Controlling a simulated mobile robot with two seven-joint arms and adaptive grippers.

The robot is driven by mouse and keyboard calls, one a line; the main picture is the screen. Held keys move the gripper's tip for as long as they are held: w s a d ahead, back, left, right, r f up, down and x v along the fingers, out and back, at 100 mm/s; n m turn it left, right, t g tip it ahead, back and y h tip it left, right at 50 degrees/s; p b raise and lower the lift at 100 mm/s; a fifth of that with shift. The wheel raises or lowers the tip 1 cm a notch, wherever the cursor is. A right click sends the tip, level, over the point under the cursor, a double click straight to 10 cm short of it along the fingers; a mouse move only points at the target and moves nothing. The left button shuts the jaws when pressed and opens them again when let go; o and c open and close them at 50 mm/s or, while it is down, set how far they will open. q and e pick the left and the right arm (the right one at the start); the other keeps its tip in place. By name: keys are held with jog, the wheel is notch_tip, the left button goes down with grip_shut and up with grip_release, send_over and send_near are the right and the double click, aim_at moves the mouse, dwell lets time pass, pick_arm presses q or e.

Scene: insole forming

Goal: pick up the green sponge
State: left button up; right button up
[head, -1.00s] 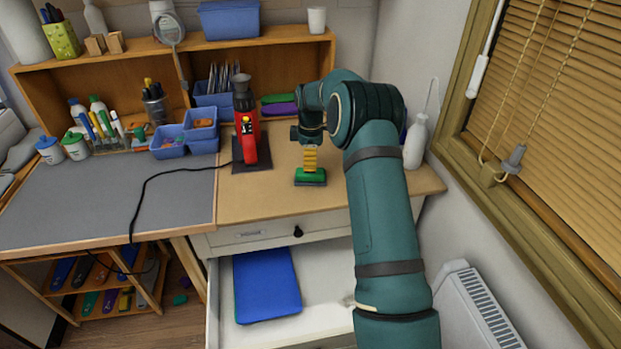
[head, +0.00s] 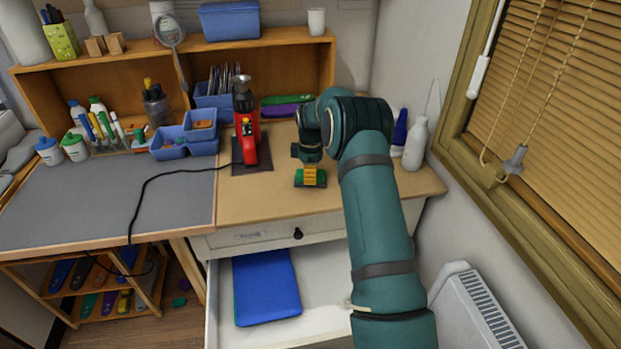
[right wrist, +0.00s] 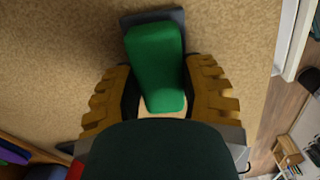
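The green sponge (head: 299,179) lies on the wooden worktop near its front edge. In the right wrist view the sponge (right wrist: 155,65) stretches between my two yellow-brown fingers. My right gripper (head: 313,177) is lowered over it, with one finger on each side. My left gripper is not in view.
A red tool (head: 247,135) stands on a dark mat left of the sponge. White bottles (head: 415,145) stand on the right. Below, an open drawer (head: 320,280) holds a blue flat item (head: 266,287). Worktop between the red tool and sponge is clear.

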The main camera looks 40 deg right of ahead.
dwell(0.3)
notch_tip(320, 180, up, 10)
jog(key=shift+p, duration=0.6)
jog(key=shift+o, duration=0.9)
jog(key=shift+c, duration=0.8)
